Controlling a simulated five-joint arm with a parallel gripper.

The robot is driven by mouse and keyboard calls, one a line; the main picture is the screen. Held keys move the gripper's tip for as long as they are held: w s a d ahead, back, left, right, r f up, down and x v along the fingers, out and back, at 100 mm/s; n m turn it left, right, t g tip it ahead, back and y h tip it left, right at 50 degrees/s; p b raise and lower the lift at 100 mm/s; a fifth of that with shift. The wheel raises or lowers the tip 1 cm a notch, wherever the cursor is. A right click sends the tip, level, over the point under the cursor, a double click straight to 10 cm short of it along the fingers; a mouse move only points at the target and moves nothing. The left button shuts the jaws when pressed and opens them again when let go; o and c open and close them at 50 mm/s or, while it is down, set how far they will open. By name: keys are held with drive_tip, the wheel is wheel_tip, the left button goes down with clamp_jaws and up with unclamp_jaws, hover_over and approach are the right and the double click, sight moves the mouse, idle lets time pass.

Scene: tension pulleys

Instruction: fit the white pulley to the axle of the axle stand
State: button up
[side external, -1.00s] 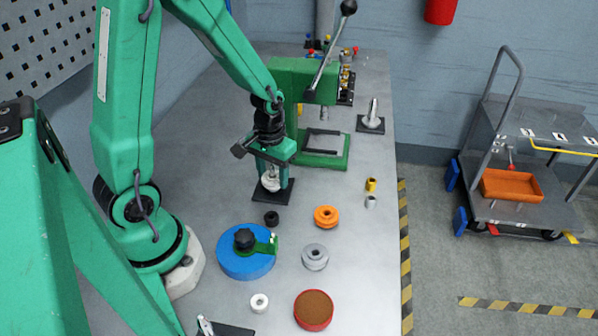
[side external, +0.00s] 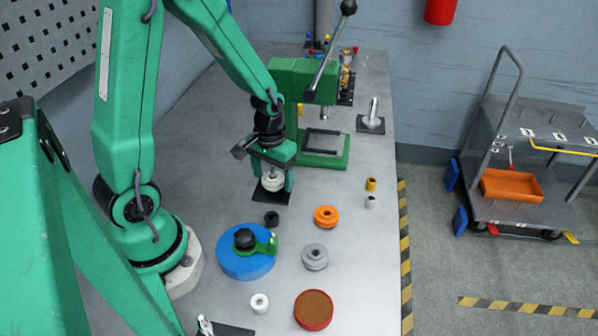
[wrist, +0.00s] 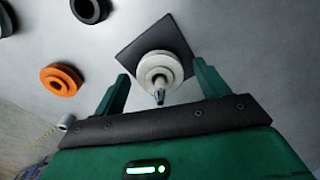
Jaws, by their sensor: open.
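The white pulley (side external: 272,183) sits around the axle of the axle stand, above its dark square base plate (side external: 269,198). In the wrist view the white pulley (wrist: 158,66) shows as stepped pale discs, with the metal axle tip (wrist: 158,96) standing out through its middle and the dark plate (wrist: 131,53) behind. My gripper (side external: 273,177) is over the stand with its jaws open. In the wrist view the gripper (wrist: 159,74) has one finger on each side of the pulley, with gaps between. How far down the axle the pulley sits is hard to tell.
A green lever press (side external: 318,155) stands just behind. Another dark plate with a metal pin (side external: 371,123) is at the back right. A black ring (side external: 272,218), orange pulley (side external: 326,216), grey pulley (side external: 315,256), blue disc (side external: 243,264) and red-rimmed disc (side external: 313,310) lie in front.

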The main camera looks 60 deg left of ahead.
drive_tip(key=shift+r, duration=0.15)
drive_tip(key=shift+r, duration=3.7)
drive_tip(key=shift+r, duration=0.1)
drive_tip(key=shift+d+r, duration=0.2)
drive_tip(key=shift+r, duration=0.3)
drive_tip(key=s+d+r+m+t, duration=0.2)
drive_tip(key=s+d+r, duration=0.1)
drive_tip(key=r, duration=0.3)
drive_tip(key=s+d+r+m+t, duration=0.2)
drive_tip(key=s+r+t, duration=0.1)
drive_tip(key=s+r, duration=0.2)
wheel_tip(320, 180, up, 2)
drive_tip(key=shift+d+r+m+t, duration=0.1)
drive_tip(key=shift+d+m+t, duration=0.2)
drive_tip(key=shift+d, duration=0.1)
